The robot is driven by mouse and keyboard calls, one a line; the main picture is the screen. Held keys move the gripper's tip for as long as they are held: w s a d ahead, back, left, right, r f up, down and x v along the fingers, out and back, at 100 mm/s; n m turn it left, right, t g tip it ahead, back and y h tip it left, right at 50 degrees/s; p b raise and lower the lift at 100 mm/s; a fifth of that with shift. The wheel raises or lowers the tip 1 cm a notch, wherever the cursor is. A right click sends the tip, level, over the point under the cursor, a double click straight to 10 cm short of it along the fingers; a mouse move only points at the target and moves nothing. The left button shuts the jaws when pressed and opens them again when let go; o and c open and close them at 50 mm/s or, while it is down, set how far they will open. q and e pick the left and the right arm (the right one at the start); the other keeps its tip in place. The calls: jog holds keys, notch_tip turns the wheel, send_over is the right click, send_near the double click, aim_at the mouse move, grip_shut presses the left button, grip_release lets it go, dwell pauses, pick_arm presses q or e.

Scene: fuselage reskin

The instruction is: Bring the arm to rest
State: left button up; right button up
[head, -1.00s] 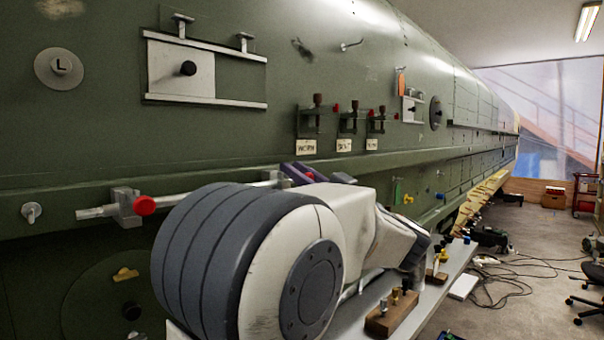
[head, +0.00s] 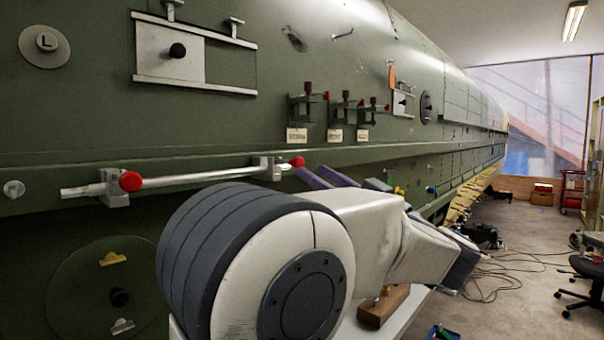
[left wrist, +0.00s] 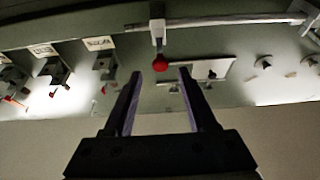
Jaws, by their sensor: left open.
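My left gripper (head: 326,177) shows in the head view as two purple fingers beyond my pale arm, just right of the rod's right clamp. In the left wrist view my left gripper (left wrist: 160,74) is open, its fingers apart with nothing between them. A clamp's red knob (left wrist: 160,63) appears between the fingertips there, behind them; I cannot tell the gap. The metal rod (head: 200,178) lies in two clamps along the green fuselage (head: 370,60), with a red knob (head: 130,181) at the left clamp. My right gripper is not in view.
A white sliding panel (head: 170,52) and several small labelled clamps (head: 308,105) are on the fuselage wall. A wooden block (head: 383,306) sits on a bench below my arm. Cables (head: 510,270) and a chair (head: 585,285) are on the floor at right.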

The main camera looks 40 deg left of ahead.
pick_arm(q)
jog(key=shift+v, duration=1.2)
